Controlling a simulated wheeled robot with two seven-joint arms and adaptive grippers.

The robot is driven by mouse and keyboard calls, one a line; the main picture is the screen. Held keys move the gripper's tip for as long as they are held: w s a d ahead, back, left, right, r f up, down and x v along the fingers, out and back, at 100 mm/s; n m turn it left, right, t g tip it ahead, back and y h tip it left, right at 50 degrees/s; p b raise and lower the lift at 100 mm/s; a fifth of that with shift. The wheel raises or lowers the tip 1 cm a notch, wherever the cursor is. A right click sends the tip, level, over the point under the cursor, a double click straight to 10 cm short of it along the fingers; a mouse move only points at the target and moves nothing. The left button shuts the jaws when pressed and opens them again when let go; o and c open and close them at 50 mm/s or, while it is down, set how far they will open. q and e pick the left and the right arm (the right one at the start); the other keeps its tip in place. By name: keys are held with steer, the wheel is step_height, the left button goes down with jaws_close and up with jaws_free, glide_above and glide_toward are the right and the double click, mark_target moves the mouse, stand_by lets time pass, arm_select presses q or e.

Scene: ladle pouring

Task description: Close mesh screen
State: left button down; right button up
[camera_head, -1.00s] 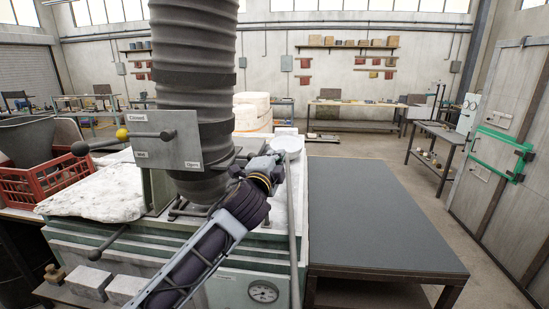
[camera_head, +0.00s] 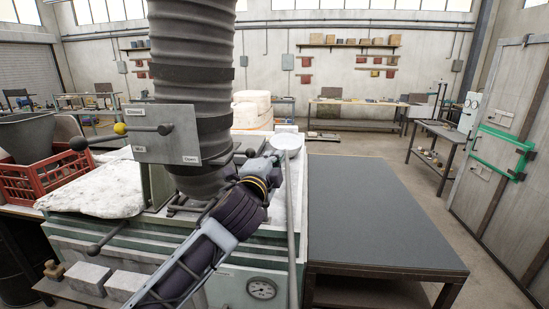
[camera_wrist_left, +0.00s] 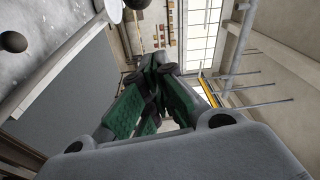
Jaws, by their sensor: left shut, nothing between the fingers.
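I cannot make out a mesh screen for certain in either view. A grey plate (camera_head: 180,146) labelled "Closed" and "Open" stands in front of the thick ribbed duct (camera_head: 192,60), with a dark-knobbed lever (camera_head: 100,141) and a yellow ball (camera_head: 120,128) at its left. My left gripper (camera_head: 275,158) is to the right of the plate and the duct's lower end, above the bench top, apart from the plate. In the left wrist view its green-padded fingers (camera_wrist_left: 155,75) are together and empty. My right gripper is not in view.
A dark flat table (camera_head: 375,215) is clear at the right. A red crate (camera_head: 40,178) is at the left. A thin upright rod (camera_head: 291,235) and a gauge (camera_head: 261,288) are near my arm.

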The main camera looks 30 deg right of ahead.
arm_select(q)
steer(key=shift+b+v, duration=0.75)
steer(key=shift+v, duration=2.15)
